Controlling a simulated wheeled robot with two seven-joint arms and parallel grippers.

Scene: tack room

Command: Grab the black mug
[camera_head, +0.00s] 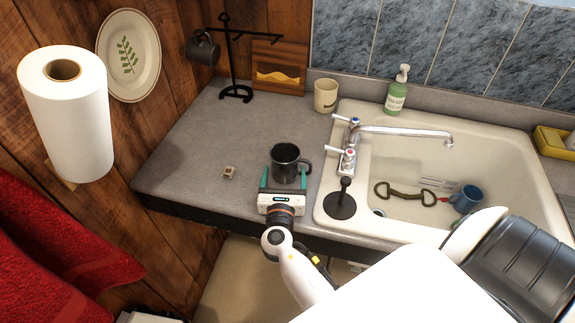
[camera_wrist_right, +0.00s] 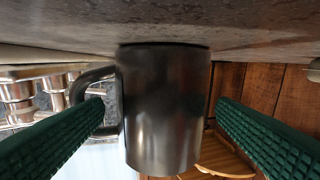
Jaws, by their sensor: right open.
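The black mug (camera_head: 286,160) stands upright on the grey counter, left of the sink, with its handle to the right. My right gripper (camera_head: 283,178) is open at the mug's near side, with its green fingers on either side of it. In the right wrist view, which is upside down, the mug (camera_wrist_right: 163,110) fills the middle between the two fingers. The handle lies at the left, close to the left finger; I cannot tell whether they touch. The other finger stands apart from the mug. My left gripper is not in view.
Another dark mug (camera_head: 203,49) hangs on a black rack (camera_head: 233,60). A cream mug (camera_head: 326,95) and a green soap bottle (camera_head: 396,92) stand behind. A black plunger-like disc (camera_head: 340,206) lies on the sink rim. A small block (camera_head: 229,172) sits on the otherwise clear left counter.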

